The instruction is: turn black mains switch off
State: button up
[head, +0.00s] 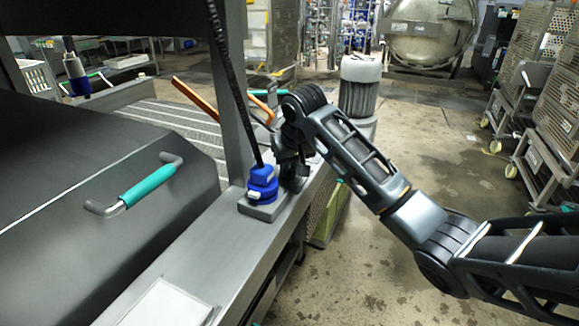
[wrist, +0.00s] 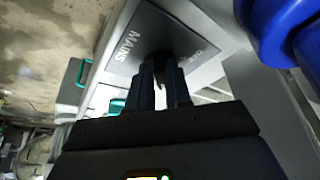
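The wrist view shows a grey plate (wrist: 150,38) with the lettering "MAINS" and part of another label, "OFF" or similar. The black mains switch (wrist: 160,58) appears as a dark shape on this plate, at the tips of my gripper (wrist: 163,72). The two fingers have a narrow gap between them and reach to the switch. I cannot tell whether they touch or grip it. In the head view my gripper (head: 291,178) points down at the machine's ledge, beside a blue plug. The switch and plate are hidden there behind my gripper, and the switch's position cannot be read.
The blue plug (head: 262,186) with a black cable stands close left of my gripper; it also fills the wrist view's upper right (wrist: 285,25). A grey post (head: 232,100) rises behind it. A dark cover with a teal handle (head: 148,186) lies left. Floor right is open.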

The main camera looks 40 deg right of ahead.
grip_shut()
jog(key=shift+r+p, duration=0.1)
jog(key=shift+p, duration=0.45)
jog(key=shift+s+d+r+n+y+p, duration=0.1)
jog(key=shift+n+y+p, duration=0.4)
jog(key=shift+n+p, duration=0.65)
jog(key=n+p, duration=0.1)
jog(key=n+y+p, duration=0.1)
jog(key=n, duration=0.1)
jog(key=shift+d+n, duration=0.25)
jog(key=shift+d, duration=0.1)
jog(key=n, duration=0.1)
jog(key=n+y+p, duration=0.1)
jog(key=shift+d+n, duration=0.2)
jog(key=shift+n, duration=0.2)
jog(key=n, duration=0.1)
jog(key=n+y, duration=0.1)
jog(key=n, duration=0.2)
jog(key=shift+w+d+f+g+y, duration=0.25)
jog(key=shift+d+g+y, duration=0.05)
jog(key=shift+g+y, duration=0.1)
jog(key=n, duration=0.1)
jog(key=n+g+y+b, duration=0.1)
jog(key=n, duration=0.3)
jog(key=shift+w+d+b, duration=0.2)
jog(key=shift+w+b, duration=0.1)
jog(key=shift+b, duration=0.1)
jog(key=shift+n+g, duration=0.3)
